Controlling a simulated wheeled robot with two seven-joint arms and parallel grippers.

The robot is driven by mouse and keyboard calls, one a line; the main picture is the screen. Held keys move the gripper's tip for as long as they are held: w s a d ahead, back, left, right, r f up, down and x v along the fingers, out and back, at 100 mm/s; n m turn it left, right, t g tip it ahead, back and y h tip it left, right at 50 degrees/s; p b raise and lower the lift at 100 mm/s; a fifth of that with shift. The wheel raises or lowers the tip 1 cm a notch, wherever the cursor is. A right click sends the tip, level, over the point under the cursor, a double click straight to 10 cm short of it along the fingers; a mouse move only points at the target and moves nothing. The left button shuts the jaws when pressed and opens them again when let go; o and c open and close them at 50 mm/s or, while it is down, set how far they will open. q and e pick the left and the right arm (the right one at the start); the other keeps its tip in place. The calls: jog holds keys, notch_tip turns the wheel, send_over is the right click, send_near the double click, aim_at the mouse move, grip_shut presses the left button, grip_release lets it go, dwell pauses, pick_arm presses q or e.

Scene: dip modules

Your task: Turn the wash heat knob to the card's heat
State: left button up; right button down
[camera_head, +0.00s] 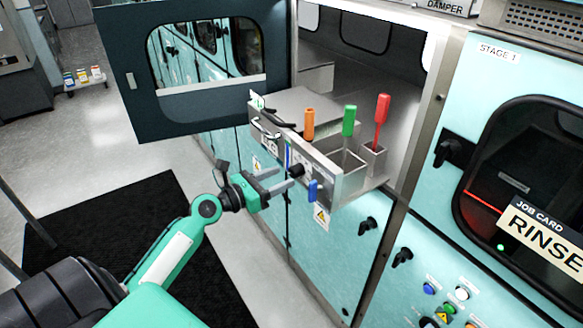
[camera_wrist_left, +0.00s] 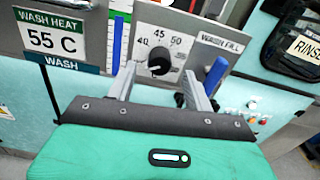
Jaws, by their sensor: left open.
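The wash heat knob (camera_wrist_left: 160,64) is a small black dial on a grey panel, with 40, 45 and 50 legible around it. Its pointer setting is too small to tell. The card (camera_wrist_left: 45,40) left of it reads "WASH HEAT 55 C". My left gripper (camera_wrist_left: 160,76) is open, its two fingers on either side of the knob in the wrist view. I cannot tell if they touch it. In the head view my left gripper (camera_head: 279,180) is just in front of the panel, by the black knob (camera_head: 296,170). My right gripper is not in view.
A blue lever (camera_head: 313,190) sticks out right of the knob, under a "WASH FILL" label (camera_wrist_left: 222,42). Orange, green (camera_head: 349,120) and red handles stand in the bay above. An open dark door (camera_head: 120,90) is at left. A "RINSE" job card (camera_head: 545,235) is at right.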

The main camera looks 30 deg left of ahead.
aim_at(291, 173)
pick_arm(q)
jog(key=shift+p+x, duration=0.5)
jog(key=shift+x, duration=1.75)
jog(key=c, duration=1)
